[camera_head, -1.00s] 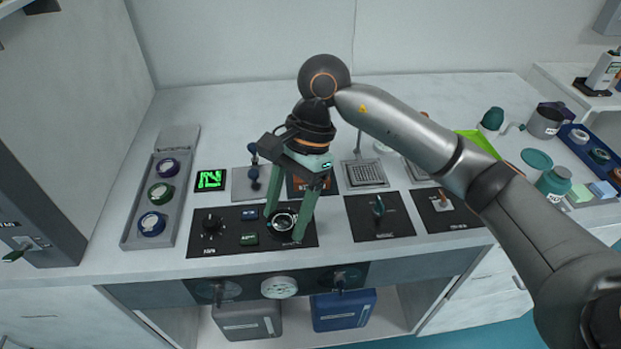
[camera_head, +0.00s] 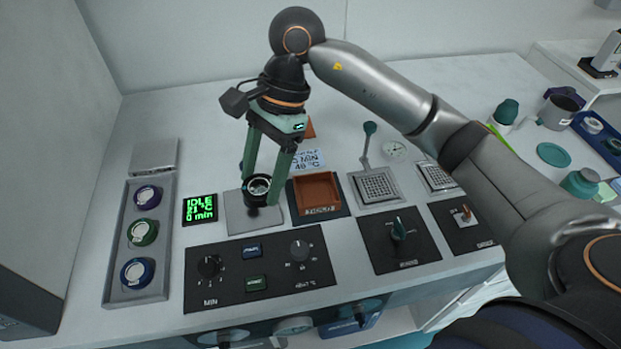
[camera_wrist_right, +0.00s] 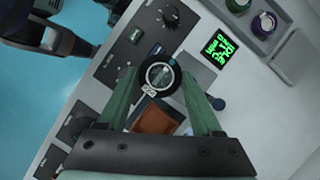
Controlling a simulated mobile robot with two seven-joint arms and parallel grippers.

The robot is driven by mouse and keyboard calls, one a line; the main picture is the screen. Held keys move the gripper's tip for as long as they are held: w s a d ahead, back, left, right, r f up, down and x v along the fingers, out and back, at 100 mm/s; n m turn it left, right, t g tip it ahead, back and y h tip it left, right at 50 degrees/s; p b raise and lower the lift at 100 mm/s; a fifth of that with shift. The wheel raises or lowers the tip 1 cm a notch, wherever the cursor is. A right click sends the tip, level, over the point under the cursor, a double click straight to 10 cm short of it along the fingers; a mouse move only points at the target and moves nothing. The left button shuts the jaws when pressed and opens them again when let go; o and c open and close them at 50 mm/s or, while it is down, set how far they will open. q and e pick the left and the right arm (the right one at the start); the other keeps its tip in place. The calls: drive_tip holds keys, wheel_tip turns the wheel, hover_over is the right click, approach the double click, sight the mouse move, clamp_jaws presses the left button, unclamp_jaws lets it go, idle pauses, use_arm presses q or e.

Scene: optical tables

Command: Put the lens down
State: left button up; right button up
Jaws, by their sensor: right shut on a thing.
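The lens (camera_head: 258,186) is a small round glass in a dark ring. My right gripper (camera_head: 261,192) points down and is shut on it, with one green finger at each side of the ring. In the head view the lens shows in front of a grey plate (camera_head: 238,217) with a dark upright piece, mostly hidden by lens and fingers. I cannot tell whether the lens touches it. In the right wrist view the lens (camera_wrist_right: 160,76) sits between the fingertips. My left gripper is not in view.
A green-lit display (camera_head: 200,209) and a tray (camera_head: 113,251) of round coloured pieces lie to the left. A black panel (camera_head: 228,280) with knobs is in front. A brown dish (camera_head: 316,190) is close on the right.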

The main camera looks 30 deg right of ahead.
drive_tip(key=w+d+f, duration=0.1)
drive_tip(key=d+f, duration=0.1)
drive_tip(key=d, duration=0.1)
drive_tip(key=w+d+f+p, duration=0.1)
drive_tip(key=d+f, duration=0.2)
drive_tip(key=d, duration=0.1)
drive_tip(key=w+d+f, duration=0.1)
drive_tip(key=d+f, duration=0.1)
drive_tip(key=d, duration=0.2)
drive_tip(key=shift+w+f+p, duration=0.25)
drive_tip(key=shift+f+p, duration=0.1)
drive_tip(key=shift+p, duration=0.05)
drive_tip(key=shift+w+d+f, duration=0.2)
drive_tip(key=shift+d+f, duration=0.2)
drive_tip(key=shift+f, duration=0.1)
drive_tip(key=f, duration=0.1)
drive_tip(key=f+p, duration=0.1)
drive_tip(key=f, duration=0.1)
drive_tip(key=shift+d+f, duration=0.1)
drive_tip(key=shift+d, duration=0.2)
drive_tip(key=shift+w+f, duration=0.1)
drive_tip(key=shift+f, duration=0.2)
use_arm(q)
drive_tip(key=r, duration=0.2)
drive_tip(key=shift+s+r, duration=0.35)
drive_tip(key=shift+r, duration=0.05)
